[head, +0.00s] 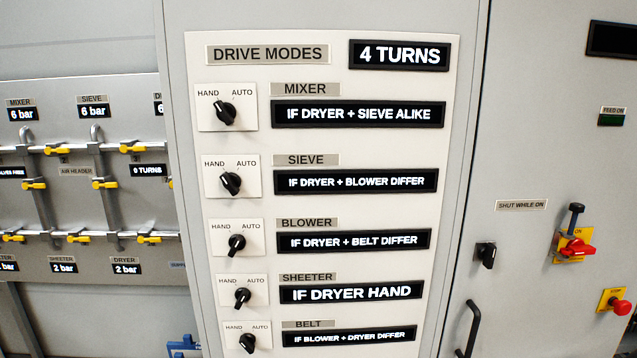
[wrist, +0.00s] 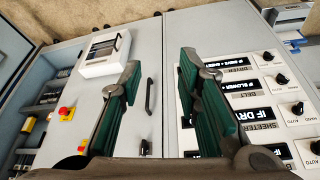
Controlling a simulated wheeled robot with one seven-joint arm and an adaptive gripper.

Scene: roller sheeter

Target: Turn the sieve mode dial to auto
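The sieve mode dial (head: 231,184) is a black knob on a white plate, second from the top in the drive modes column in the head view. HAND is printed at its upper left and AUTO at its upper right. Its knob appears to lean to the upper left, toward HAND. The SIEVE label (head: 306,160) and a black display reading "IF DRYER + BLOWER DIFFER" (head: 356,182) are to its right. My gripper (wrist: 160,62) is open and empty in the wrist view, its two green-padded fingers wide apart. It is not in the head view, and I cannot make out the sieve dial in the wrist view.
The mixer dial (head: 224,112) is above; the blower (head: 237,245), sheeter (head: 242,298) and belt dials (head: 247,343) are below. A "4 TURNS" display (head: 399,56) tops the panel. A red-handled switch (head: 575,247) and red button (head: 620,304) are at right; yellow-handled valves (head: 133,149) at left.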

